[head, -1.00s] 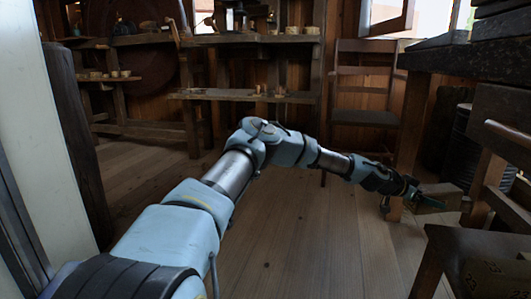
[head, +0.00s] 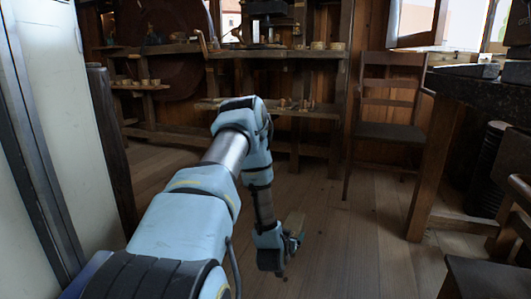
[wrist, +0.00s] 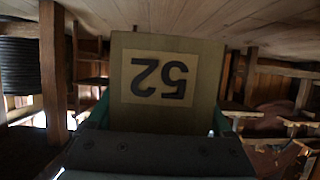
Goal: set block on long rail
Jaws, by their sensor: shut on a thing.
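My gripper (head: 291,242) is shut on a wooden block (head: 295,222) and holds it out over the floor, near the middle of the head view. In the wrist view the block (wrist: 205,62) fills the upper middle, with a pale label reading 52 upside down. Green finger parts of the gripper (wrist: 160,118) show at both sides of the block. A long wooden shelf (head: 165,49) runs along the back wall and a lower one (head: 215,105) sits beneath it. I cannot tell whether either is the long rail.
A wooden chair (head: 388,130) stands at the back right. A dark-topped bench (head: 480,90) and a black drum (head: 487,165) are at the right, with a stool (head: 480,278) at the lower right. Small turned pieces stand on the shelves. The floor (head: 345,250) between is open.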

